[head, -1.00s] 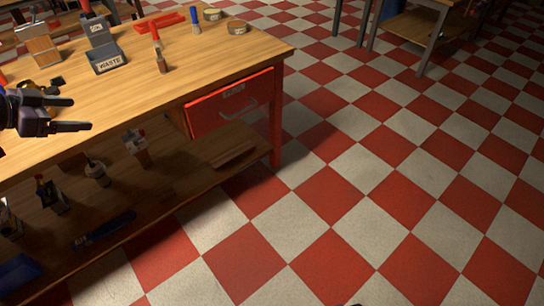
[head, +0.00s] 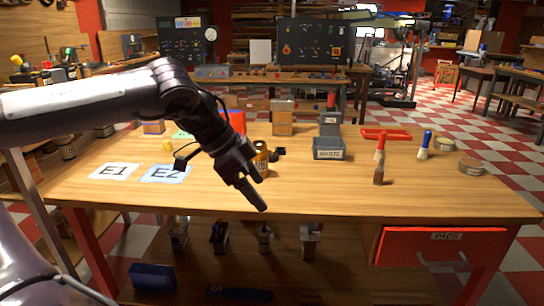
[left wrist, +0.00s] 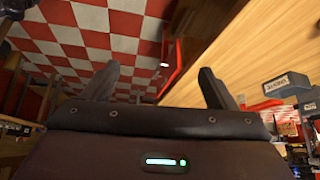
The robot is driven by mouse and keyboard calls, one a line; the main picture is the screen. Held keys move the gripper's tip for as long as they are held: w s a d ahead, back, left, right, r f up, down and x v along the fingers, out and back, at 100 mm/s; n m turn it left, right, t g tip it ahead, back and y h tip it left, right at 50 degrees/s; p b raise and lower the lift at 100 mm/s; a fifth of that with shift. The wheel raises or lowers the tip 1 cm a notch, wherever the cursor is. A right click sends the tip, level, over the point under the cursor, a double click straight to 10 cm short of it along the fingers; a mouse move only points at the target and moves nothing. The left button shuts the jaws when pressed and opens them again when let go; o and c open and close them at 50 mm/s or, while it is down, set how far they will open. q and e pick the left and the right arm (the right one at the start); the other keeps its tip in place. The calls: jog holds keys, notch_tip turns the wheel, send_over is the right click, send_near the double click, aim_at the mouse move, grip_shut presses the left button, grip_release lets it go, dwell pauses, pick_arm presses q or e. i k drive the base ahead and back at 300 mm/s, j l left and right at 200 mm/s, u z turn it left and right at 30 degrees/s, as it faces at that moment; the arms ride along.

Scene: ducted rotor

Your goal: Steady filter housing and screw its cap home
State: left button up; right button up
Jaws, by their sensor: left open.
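An amber-yellow cylindrical part (head: 261,158), which looks like the filter housing, stands on the workbench just behind my left gripper and is partly hidden by it. A small black part (head: 279,151) lies close to its right; I cannot tell if it is the cap. My left gripper (head: 256,198) hangs near the front edge of the bench, fingers pointing down and right. In the left wrist view its two fingers (left wrist: 158,68) are spread with nothing between them. My right gripper is not in view.
Cards E1 (head: 113,171) and E2 (head: 165,174) lie left on the bench. A red drawer (head: 440,249) is below. The front right bench top is clear.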

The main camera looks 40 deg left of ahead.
aim_at(261, 162)
jog(key=i+j, duration=0.3)
jog(key=j, duration=0.15)
jog(key=i+j, duration=0.3)
jog(key=j, duration=0.15)
jog(key=i+j, duration=0.3)
jog(key=j, duration=0.15)
jog(key=i+j, duration=0.3)
jog(key=j, duration=0.15)
